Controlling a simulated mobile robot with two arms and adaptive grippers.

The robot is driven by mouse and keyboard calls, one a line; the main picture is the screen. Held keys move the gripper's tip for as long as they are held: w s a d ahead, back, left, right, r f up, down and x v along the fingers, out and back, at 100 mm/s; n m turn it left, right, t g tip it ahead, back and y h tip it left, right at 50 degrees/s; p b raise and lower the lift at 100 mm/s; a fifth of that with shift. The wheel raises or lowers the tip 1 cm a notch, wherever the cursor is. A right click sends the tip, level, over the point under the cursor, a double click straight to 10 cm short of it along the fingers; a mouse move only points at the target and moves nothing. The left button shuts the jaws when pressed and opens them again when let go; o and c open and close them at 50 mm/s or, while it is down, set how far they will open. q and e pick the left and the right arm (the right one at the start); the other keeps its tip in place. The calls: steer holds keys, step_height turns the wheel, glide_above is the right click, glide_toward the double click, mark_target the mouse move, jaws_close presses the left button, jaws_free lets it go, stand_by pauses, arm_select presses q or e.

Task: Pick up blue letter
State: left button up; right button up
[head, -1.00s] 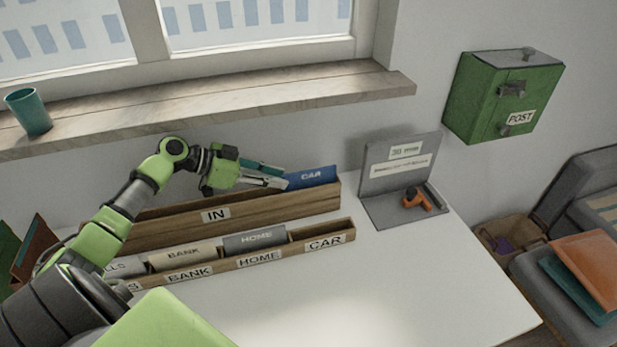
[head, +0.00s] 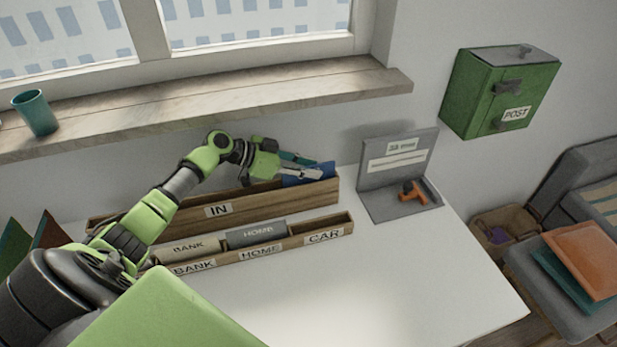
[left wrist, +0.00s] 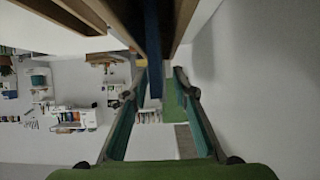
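The blue letter (head: 328,169) stands in the right end of the wooden IN tray (head: 160,222); its CAR label is covered by my gripper. My left gripper (head: 310,167) is at the letter's top, its fingers spread to either side of it. In the left wrist view the letter (left wrist: 152,45) shows as a thin blue edge between the two open fingers (left wrist: 157,82), with a gap visible to the fingers. My right gripper is not in view.
A lower sorter (head: 290,249) marked BANK, HOME and CAR stands in front, holding a BANK and a HOME letter. A grey stand (head: 398,170) with an orange object (head: 412,191) is to the right. The window sill (head: 230,105) runs behind. The desk's front right is clear.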

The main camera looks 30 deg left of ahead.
arm_select(q)
jaws_close()
steer(key=shift+r, duration=0.15)
